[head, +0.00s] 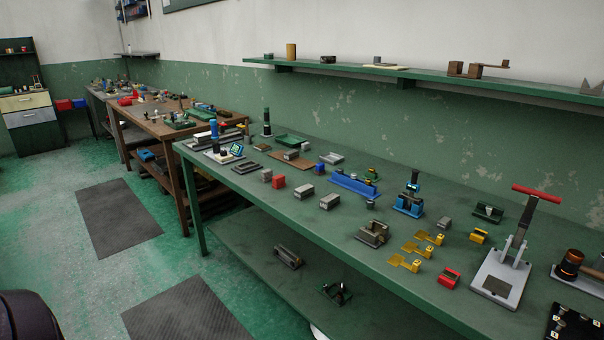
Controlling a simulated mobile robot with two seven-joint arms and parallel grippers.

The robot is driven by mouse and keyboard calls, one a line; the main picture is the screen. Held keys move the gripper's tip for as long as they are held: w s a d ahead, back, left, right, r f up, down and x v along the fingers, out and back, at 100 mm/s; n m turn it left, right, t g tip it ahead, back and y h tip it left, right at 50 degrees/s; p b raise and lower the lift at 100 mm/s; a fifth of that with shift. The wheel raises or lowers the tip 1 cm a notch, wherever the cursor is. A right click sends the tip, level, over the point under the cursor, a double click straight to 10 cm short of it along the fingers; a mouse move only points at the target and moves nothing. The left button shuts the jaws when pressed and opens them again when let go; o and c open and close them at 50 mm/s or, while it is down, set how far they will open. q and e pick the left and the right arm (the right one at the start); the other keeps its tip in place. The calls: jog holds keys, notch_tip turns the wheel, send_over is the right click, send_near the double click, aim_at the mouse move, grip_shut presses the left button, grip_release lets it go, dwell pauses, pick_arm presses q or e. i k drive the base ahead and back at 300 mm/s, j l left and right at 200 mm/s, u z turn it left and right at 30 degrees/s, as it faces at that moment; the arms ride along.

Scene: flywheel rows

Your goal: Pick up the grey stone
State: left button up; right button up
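Several small grey blocks lie on the green workbench (300,225), and I cannot tell which one is the grey stone. One grey block (304,191) lies near the front edge, left of the middle. A similar grey block (330,202) lies just to its right. A smaller grey block (266,175) sits left of a red block (278,182). Another small grey block (444,223) lies farther right, behind the yellow pieces. Neither of my grippers is in view.
A blue fixture (354,186) stands behind the grey blocks. Yellow pieces (404,262) and a red-handled press (497,280) stand to the right. A green shelf (420,76) runs along the wall above. Floor mats (117,217) lie at left, with open floor around.

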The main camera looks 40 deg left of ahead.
aim_at(267, 175)
jog(key=j+z, duration=0.25)
jog(key=j, duration=0.15)
jog(key=j+z, duration=0.5)
jog(key=j, duration=0.4)
jog(key=k+j+z, duration=0.2)
jog(key=j, duration=0.4)
jog(key=j+z, duration=0.15)
jog(key=j, duration=0.45)
jog(key=k+j, duration=0.1)
jog(key=j, duration=0.35)
jog(key=k+j, duration=0.1)
jog(key=j, duration=0.3)
jog(key=k+j, duration=0.1)
jog(key=j, duration=0.35)
jog(key=k+j+z, duration=0.1)
jog(key=j, duration=0.3)
jog(key=k+j, duration=0.1)
jog(key=j, duration=0.35)
jog(key=k+j, duration=0.15)
jog(key=j, duration=0.25)
jog(key=k+j, duration=0.1)
jog(key=j, duration=0.3)
